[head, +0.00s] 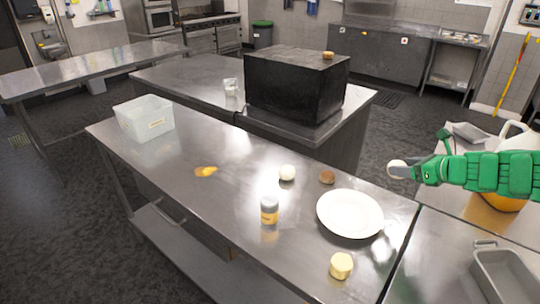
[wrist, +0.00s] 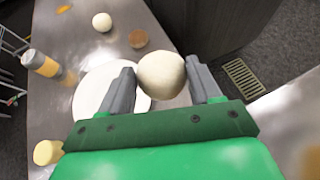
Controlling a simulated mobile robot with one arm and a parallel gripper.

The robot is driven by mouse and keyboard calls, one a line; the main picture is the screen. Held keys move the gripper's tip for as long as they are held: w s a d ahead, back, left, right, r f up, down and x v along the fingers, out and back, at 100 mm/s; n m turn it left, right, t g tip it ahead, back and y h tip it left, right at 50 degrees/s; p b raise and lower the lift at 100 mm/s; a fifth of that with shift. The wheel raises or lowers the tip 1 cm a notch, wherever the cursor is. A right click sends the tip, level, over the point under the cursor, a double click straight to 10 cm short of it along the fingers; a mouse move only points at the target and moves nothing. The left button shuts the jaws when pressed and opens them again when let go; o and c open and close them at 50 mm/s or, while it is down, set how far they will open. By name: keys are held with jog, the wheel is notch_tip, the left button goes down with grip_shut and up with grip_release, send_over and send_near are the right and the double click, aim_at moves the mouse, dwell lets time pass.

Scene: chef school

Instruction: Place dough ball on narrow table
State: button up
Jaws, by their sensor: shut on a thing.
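My green gripper (head: 402,171) reaches in from the right in the head view, its grey fingers shut on a pale dough ball (head: 396,163). In the wrist view the dough ball (wrist: 161,76) sits between both fingers, held in the air near the plate's side of the table. A long steel table (head: 240,190) stands in front of me, and another steel table (head: 95,72) stands at the far left. I cannot tell which is called narrow.
The front table also bears a white plate (head: 350,214), a yellow-labelled jar (head: 269,210), a yellow piece (head: 341,265), an orange item (head: 206,171) and a clear bin (head: 144,119). A black box (head: 296,85) stands on the table behind. The far-left table top looks clear.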

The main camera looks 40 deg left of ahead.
jog(key=s+a+n+g, duration=0.8)
jog(key=s+a+g, duration=0.1)
jog(key=s+a, duration=2.4)
jog(key=w+a+f, duration=0.2)
jog(key=a, duration=0.1)
jog(key=w+a+f, duration=0.3)
jog(key=a, duration=0.1)
jog(key=w+a+f, duration=0.2)
jog(key=a, duration=0.2)
jog(key=shift+w+a+f, duration=0.15)
jog(key=shift+w, duration=0.1)
jog(key=shift+w+a+f, duration=0.5)
jog(key=shift+a+f, duration=0.2)
jog(key=shift+f, duration=1.7)
jog(key=shift+f, duration=0.1)
